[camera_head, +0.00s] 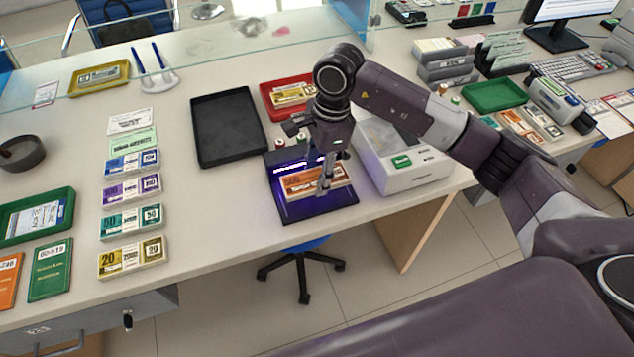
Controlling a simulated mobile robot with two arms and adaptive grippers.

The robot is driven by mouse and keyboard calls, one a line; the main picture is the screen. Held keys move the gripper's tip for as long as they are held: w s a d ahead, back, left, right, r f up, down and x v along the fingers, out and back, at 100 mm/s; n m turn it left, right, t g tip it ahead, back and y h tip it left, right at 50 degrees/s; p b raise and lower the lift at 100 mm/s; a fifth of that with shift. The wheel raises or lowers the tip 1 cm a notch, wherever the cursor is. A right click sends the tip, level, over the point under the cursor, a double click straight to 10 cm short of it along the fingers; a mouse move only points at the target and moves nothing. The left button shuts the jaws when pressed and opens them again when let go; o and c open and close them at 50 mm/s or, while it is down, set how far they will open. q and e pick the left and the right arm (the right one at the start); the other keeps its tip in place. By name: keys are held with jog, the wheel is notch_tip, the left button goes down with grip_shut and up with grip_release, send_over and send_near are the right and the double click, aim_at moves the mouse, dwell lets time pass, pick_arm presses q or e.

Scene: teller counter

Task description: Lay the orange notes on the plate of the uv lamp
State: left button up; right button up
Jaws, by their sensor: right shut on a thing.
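The orange notes (300,183) are a banded bundle under the purple glow of the uv lamp, over its dark plate (302,210). My right gripper (325,184) points down from above and is shut on the bundle. The bundle lies level with the plate; I cannot tell whether it touches it. The lamp's upper part is partly hidden behind my gripper and wrist. My left gripper is not in view.
A white counting machine (425,172) stands close to the right of the lamp. A black tray (228,128) is empty to the left, and a red tray (270,98) with notes lies behind. Several note bundles (132,256) stand in a column on the left. The counter's front edge is near the lamp.

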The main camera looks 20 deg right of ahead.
notch_tip(320, 180, down, 4)
jog(key=shift+p, duration=0.3)
jog(key=shift+f, duration=0.25)
jog(key=shift+f+b, duration=0.25)
jog(key=shift+b, duration=0.05)
jog(key=o, duration=0.9)
jog(key=shift+r, duration=0.1)
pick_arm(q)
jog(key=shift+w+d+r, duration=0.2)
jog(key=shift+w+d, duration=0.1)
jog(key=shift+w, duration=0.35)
pick_arm(e)
jog(key=shift+r+p, duration=0.15)
jog(key=shift+p, duration=0.15)
jog(key=shift+d+r, duration=0.1)
jog(key=shift+r, duration=0.2)
pick_arm(q)
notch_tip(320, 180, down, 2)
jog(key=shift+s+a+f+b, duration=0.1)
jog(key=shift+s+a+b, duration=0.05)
jog(key=shift+b, duration=1.1)
pick_arm(e)
jog(key=r, duration=0.3)
jog(key=d+r, duration=0.1)
jog(key=r, duration=0.7)
jog(key=shift+d+r, duration=0.15)
jog(key=shift+d, duration=0.15)
